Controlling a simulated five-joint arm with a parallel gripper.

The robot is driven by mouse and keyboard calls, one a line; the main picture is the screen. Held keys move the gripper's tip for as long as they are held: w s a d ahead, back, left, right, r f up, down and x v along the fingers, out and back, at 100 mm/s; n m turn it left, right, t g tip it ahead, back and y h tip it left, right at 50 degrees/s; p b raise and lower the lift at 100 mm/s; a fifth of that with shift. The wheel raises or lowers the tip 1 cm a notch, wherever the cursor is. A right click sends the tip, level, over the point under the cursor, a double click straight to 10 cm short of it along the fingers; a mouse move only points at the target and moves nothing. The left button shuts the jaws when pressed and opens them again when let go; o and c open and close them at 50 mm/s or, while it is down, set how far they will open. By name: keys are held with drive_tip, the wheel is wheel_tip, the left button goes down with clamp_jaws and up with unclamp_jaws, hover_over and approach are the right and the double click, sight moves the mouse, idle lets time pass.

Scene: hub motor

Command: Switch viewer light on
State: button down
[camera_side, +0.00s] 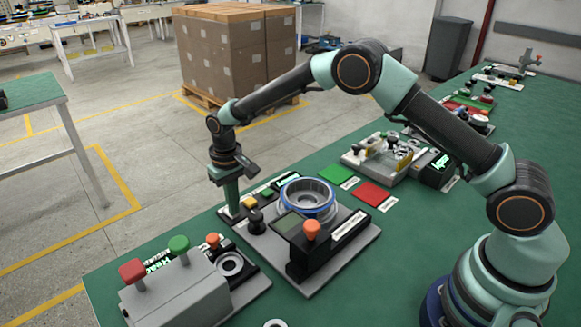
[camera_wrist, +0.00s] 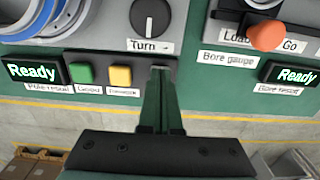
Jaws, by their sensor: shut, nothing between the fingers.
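My gripper (camera_wrist: 162,72) is shut and empty, and points down. Its tip is over the end of a black button strip (camera_wrist: 100,60), beside a yellow button (camera_wrist: 120,76); I cannot tell whether it touches. A green button (camera_wrist: 83,74) is further along the strip. In the side view my gripper (camera_side: 235,214) is at the near-left end of the strip, left of the hub motor stand. No label for a viewer light is readable, and the part under the fingertips is mostly hidden. A round black knob (camera_wrist: 150,17) marked "Turn" is just beyond the strip.
A blue-rimmed ring part (camera_side: 307,198) sits on the stand, with an orange knob (camera_side: 311,230) nearby. A grey box with red and green knobs (camera_side: 175,290) stands front left. A "Ready" display (camera_wrist: 34,72) is lit. Green and red pads (camera_side: 373,194) lie right.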

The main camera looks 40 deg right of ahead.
drive_tip(key=shift+f, duration=0.2)
drive_tip(key=shift+r, duration=3.5)
drive_tip(key=shift+r, duration=0.1)
drive_tip(key=s+d+r+t, duration=0.1)
drive_tip(key=s+d+r, duration=0.3)
drive_tip(key=r, duration=0.3)
drive_tip(key=s+d+r+t, duration=0.2)
drive_tip(key=s+d+r, duration=0.2)
drive_tip(key=r, duration=0.3)
drive_tip(key=s+d+r+t, duration=0.1)
drive_tip(key=s+d, duration=0.2)
drive_tip(key=s, duration=0.4)
drive_tip(key=s+d+t, duration=0.1)
drive_tip(key=s+d, duration=0.2)
drive_tip(key=s, duration=0.5)
drive_tip(key=shift+r+t, duration=0.3)
drive_tip(key=shift+r, duration=0.05)
